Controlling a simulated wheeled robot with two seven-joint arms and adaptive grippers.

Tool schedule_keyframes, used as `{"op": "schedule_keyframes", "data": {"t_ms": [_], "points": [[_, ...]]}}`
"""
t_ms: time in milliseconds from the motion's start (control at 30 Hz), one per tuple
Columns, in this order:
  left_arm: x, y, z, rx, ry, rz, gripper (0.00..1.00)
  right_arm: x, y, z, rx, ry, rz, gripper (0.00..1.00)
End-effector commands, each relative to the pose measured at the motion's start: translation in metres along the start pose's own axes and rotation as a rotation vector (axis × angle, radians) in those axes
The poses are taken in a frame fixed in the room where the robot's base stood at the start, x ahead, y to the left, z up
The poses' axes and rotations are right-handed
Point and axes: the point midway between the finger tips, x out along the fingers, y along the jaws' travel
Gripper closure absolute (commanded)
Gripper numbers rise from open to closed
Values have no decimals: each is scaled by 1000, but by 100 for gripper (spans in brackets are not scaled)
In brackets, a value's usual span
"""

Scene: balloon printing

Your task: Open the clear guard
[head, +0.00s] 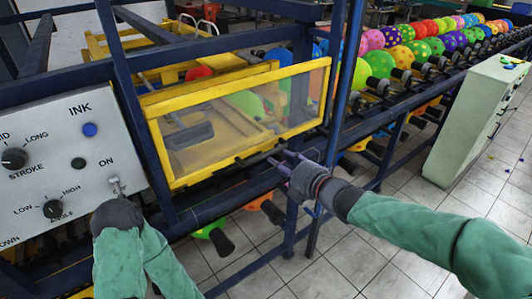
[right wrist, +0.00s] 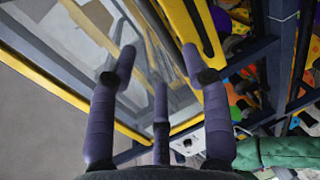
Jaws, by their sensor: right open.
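The clear guard (head: 240,112) is a see-through panel in a yellow frame on the blue machine frame. It hangs closed-looking, tilted across the front of the yellow printing bay. A dark bar (head: 262,147) runs along its lower edge. My right gripper (head: 278,160) is open and empty, just below the guard's lower right edge, with its fingers pointing left. In the right wrist view its purple-grey fingers (right wrist: 156,72) are spread in front of the clear panel (right wrist: 65,40) and its frame; contact cannot be told.
A control panel (head: 60,145) with knobs and buttons stands at the left. Blue posts and rails (head: 335,90) border the guard. Colourful balloons (head: 400,55) line a conveyor at the upper right. A pale green cabinet (head: 472,120) stands at the right. Tiled floor (head: 330,262) is open below.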

Motion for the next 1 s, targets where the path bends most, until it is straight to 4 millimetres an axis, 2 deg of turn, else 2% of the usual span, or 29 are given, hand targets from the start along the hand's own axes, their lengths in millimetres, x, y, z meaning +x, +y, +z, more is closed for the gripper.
{"op": "schedule_keyframes", "data": {"t_ms": [200, 400, 600, 933, 1000], "points": [[9, -3, 0, 0, 0, 0, 60, 41, -3, -1, 2, 3, -2, 51], [13, -5, -1, 0, 0, 0, 60, 68, -2, -1, 3, 1, -1, 51], [15, -5, -1, 0, 0, 0, 60, 81, -1, 0, 3, 0, 0, 51], [14, -5, -1, 0, 1, 0, 60, 83, -1, 0, 4, 0, -1, 51], [14, -5, -1, 0, 1, 0, 60, 83, -1, 0, 4, 0, -1, 71]]}}
